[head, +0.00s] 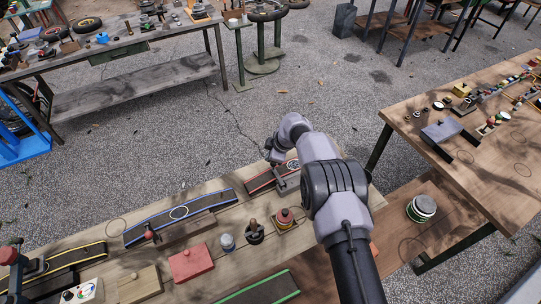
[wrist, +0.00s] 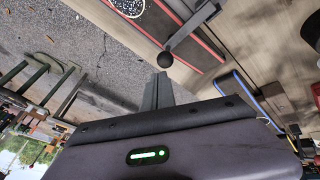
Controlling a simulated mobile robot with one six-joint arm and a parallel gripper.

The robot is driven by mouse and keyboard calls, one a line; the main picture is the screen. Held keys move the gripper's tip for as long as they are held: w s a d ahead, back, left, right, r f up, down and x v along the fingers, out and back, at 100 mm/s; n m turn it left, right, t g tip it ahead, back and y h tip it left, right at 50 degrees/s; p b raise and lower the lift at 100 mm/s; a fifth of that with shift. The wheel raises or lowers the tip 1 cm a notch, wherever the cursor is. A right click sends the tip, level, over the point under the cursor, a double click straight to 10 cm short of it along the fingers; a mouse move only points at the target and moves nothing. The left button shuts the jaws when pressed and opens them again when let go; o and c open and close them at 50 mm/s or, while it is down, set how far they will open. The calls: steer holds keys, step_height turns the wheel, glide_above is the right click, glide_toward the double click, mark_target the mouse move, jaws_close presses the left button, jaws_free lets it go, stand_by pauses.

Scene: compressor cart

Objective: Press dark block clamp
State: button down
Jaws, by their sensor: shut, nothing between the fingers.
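The dark block clamp (head: 288,183) is at the red-edged ramp (head: 262,180) on the wooden bench, partly hidden by my arm. In the wrist view its grey lever (wrist: 193,27) ends in a black ball knob (wrist: 166,60), and it lies across the red-edged ramp (wrist: 190,40). My gripper (wrist: 158,78) is shut and empty, its fingertips just short of the knob in the picture; I cannot tell whether they touch. In the head view my gripper (head: 272,153) is by the ramp's far side, small and partly hidden by my wrist.
A blue-edged ramp (head: 205,203) and a red-knobbed lever (head: 151,233) stand to the left. A red block (head: 192,263), a small jar (head: 227,242) and other small fittings sit nearer me. A cluttered table (head: 480,165) stands at right. Open gravel (head: 170,145) lies beyond the bench.

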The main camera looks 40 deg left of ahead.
steer(key=p+v, duration=0.4)
steer(key=v, duration=1.3)
steer(key=shift+r, duration=0.25)
